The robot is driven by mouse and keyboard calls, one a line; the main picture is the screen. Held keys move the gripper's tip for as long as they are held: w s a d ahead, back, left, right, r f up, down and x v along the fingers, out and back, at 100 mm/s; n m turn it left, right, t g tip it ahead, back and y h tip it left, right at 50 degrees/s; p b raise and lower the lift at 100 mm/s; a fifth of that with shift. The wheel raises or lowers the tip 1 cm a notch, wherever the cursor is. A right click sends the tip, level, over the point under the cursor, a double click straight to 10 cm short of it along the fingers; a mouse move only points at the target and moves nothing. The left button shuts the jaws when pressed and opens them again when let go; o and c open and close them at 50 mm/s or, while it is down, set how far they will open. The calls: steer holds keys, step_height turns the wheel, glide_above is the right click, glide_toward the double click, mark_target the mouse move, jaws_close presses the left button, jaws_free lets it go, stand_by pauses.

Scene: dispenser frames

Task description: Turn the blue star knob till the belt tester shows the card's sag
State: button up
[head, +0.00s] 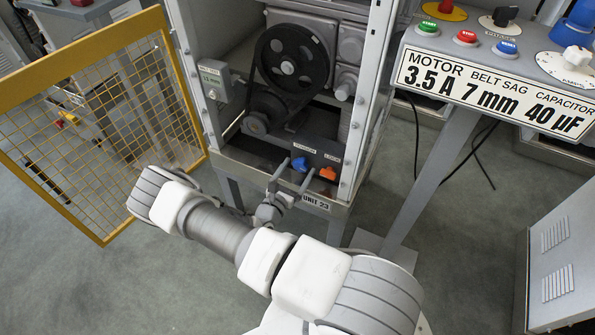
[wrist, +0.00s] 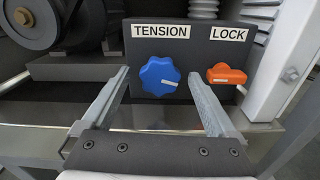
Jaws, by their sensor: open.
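The blue star knob (head: 300,163) sits on the dark panel under the TENSION label. It also shows in the wrist view (wrist: 160,76), with a white pointer line toward the right. My gripper (head: 298,168) is open in front of it. In the wrist view the fingers (wrist: 159,84) stand left and right of the knob, with gaps; I cannot tell how far short of it the tips are. The belt tester (head: 212,82) is a grey-green box left of the belt; its small reading is too blurred to read surely. The card (head: 495,92) reads belt sag 7 mm.
An orange LOCK handle (wrist: 227,74) lies roughly level, close right of my right finger. The cabinet post (wrist: 280,60) stands beyond it. A black pulley (head: 291,60) with its belt is above. The yellow mesh door (head: 100,115) stands open at left. A button console (head: 470,45) is at right.

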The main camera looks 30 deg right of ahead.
steer(key=shift+w+d, duration=0.15)
steer(key=c, duration=1.4)
steer(key=shift+o, duration=0.2)
